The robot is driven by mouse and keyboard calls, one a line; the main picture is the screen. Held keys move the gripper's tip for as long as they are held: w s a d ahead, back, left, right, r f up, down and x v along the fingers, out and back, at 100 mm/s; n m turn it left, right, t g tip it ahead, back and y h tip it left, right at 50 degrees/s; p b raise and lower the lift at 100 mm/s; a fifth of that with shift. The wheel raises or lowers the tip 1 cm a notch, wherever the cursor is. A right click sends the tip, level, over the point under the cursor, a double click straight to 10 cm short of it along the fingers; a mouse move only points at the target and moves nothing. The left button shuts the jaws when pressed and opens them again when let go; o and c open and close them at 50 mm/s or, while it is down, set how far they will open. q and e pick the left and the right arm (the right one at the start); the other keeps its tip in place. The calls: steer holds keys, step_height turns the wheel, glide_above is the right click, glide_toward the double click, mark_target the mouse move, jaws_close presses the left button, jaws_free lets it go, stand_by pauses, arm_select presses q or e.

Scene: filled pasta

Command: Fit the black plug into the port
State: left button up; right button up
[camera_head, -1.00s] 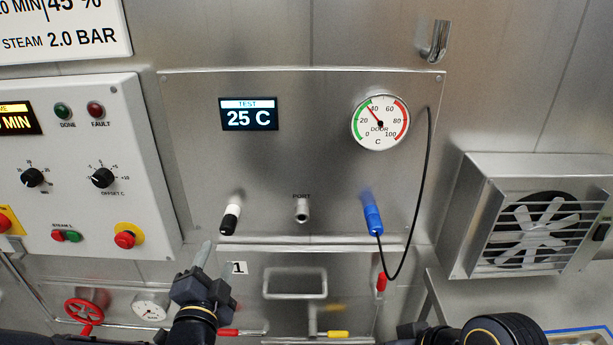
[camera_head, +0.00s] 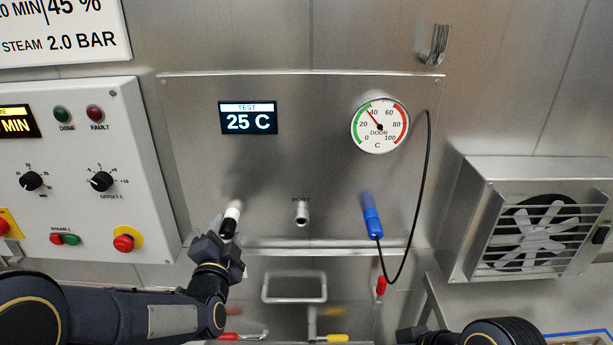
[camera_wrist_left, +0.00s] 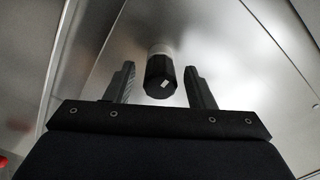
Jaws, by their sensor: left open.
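The black plug (camera_head: 228,224) has a black body and a white end. It sits at the lower left of the steel panel, left of the port (camera_head: 301,214), a short metal tube under the PORT label. My left gripper (camera_head: 224,234) is open at the black plug, its fingers partly hidden in the head view. In the left wrist view the black plug (camera_wrist_left: 160,76) lies between the two spread fingers (camera_wrist_left: 159,84), with a visible gap on each side. Of my right arm only part shows at the bottom right; its gripper is not in view.
A blue plug (camera_head: 371,220) with a black cable hangs right of the port. A fan box (camera_head: 530,215) stands out at the right. The space before the port is clear.

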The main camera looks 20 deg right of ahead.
stand_by(0.8)
arm_select(q)
steer(key=c, duration=1)
steer(key=shift+s+a+b, duration=0.2)
steer(key=shift+s+b, duration=0.35)
steer(key=shift+s, duration=0.15)
stand_by(0.4)
steer(key=shift+b+v, duration=0.3)
steer(key=shift+v, duration=2.35)
